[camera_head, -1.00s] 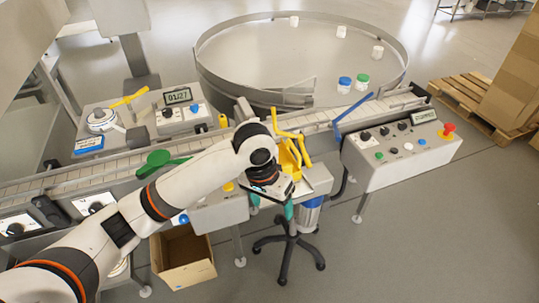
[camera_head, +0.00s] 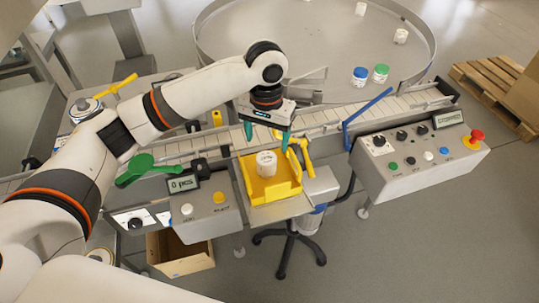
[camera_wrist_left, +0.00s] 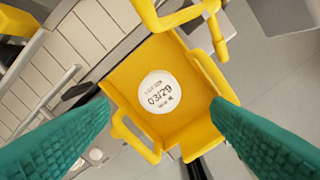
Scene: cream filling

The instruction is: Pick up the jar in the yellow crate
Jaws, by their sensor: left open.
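The white jar (camera_head: 267,164) stands upright in the yellow crate (camera_head: 282,193), beside the conveyor's front edge. In the left wrist view the jar (camera_wrist_left: 160,91) shows from above, with dark print on its white top. My left gripper (camera_head: 267,134) is above and slightly behind the jar, pointing down. Its green fingers are spread wide, apart from the jar and empty between. My right gripper is not in view.
Yellow guide parts (camera_head: 306,155) rise at the crate's right side. A conveyor (camera_head: 330,121) runs behind it. Control boxes stand left (camera_head: 208,207) and right (camera_head: 421,156). A round table (camera_head: 330,40) behind holds several jars. An open cardboard box (camera_head: 180,254) is on the floor.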

